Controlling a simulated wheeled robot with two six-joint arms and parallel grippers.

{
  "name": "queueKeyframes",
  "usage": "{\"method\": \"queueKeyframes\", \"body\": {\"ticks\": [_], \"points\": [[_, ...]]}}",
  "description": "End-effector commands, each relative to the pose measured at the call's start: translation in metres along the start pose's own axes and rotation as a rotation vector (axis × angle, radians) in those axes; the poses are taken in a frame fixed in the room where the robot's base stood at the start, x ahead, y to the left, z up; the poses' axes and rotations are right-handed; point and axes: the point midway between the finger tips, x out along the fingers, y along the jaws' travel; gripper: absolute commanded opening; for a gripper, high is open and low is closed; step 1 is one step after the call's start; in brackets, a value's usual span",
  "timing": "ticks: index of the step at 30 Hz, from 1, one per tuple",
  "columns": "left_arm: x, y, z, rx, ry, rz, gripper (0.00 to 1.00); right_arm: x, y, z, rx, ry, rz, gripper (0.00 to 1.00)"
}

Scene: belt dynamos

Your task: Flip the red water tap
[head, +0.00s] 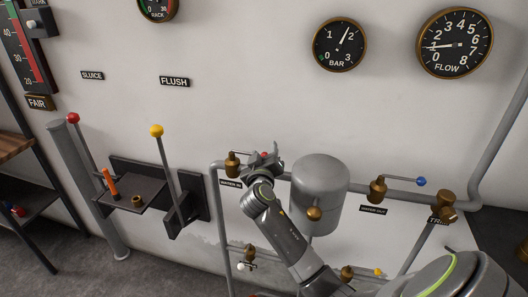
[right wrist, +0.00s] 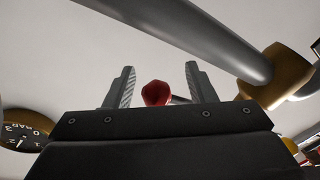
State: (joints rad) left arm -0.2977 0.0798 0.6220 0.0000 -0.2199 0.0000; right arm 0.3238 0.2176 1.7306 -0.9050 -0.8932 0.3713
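The red tap knob (right wrist: 156,93) sits between the two fingers of my right gripper (right wrist: 157,85) in the right wrist view, with gaps on both sides. The right gripper's fingers are apart. In the head view the right gripper (head: 264,157) is at the brass water-in valve (head: 232,164), and a bit of the red knob (head: 264,155) shows between its fingers. The gripper hides most of the tap's lever. The brass valve (right wrist: 277,78) also shows at the right in the right wrist view. My left gripper is not in view.
A grey tank (head: 320,184) stands just right of the gripper. A blue-knobbed tap (head: 421,181) is further right on the same pipe. Levers with a yellow knob (head: 156,130) and a red knob (head: 73,118) stand at the left. The wall above the pipe is clear up to the gauges.

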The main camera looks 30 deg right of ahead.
Motion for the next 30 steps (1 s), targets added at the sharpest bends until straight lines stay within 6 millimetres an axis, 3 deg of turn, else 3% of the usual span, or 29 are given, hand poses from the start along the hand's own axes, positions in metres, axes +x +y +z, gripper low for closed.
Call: {"method": "queueKeyframes", "body": {"ticks": [1,12,30], "points": [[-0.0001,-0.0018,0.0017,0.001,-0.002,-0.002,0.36,0.0000,-0.0001,0.0001,0.000,0.000,0.000,0.45],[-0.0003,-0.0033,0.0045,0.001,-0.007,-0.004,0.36,0.0002,0.0003,-0.0009,0.001,0.002,0.000,0.00],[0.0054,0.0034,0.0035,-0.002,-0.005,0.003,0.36,0.0013,-0.0001,-0.0034,0.007,-0.006,0.021,0.00]]}}
